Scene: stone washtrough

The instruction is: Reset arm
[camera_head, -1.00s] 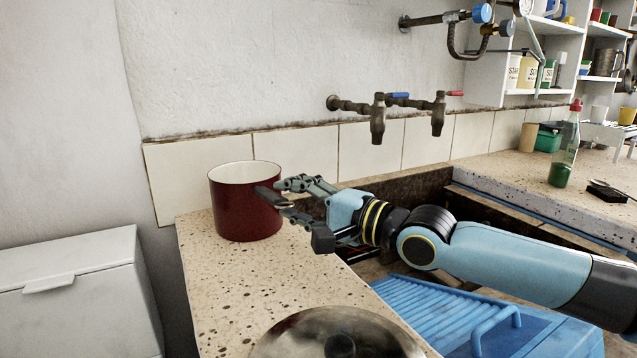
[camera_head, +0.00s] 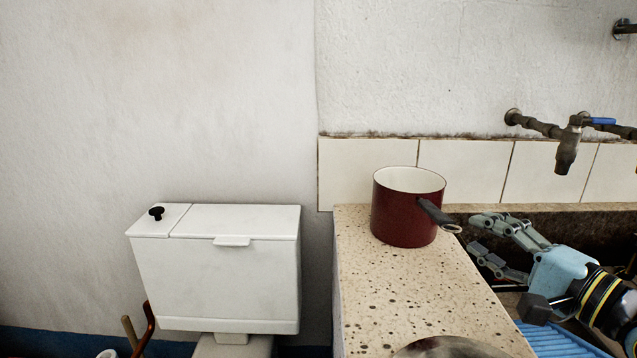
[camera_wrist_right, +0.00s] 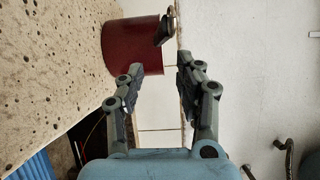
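My right gripper (camera_head: 477,236) is open and empty, just right of the dark red pot (camera_head: 405,212). The pot has a pale inside and stands upright on the speckled stone counter (camera_head: 400,290). Its dark handle (camera_head: 436,212) points right toward my gripper, with a small gap from the fingertips. In the right wrist view, the two fingers (camera_wrist_right: 157,68) are spread with nothing between them. The pot (camera_wrist_right: 134,45) and its handle (camera_wrist_right: 165,27) show beyond the fingertips there. My left gripper is in no view.
A round metal lid (camera_head: 450,347) lies at the counter's near end. A blue rack (camera_head: 555,340) is below my right gripper. Taps (camera_head: 567,150) stick out from the wall above. A white cistern (camera_head: 225,265) stands left of the counter, with bare wall above it.

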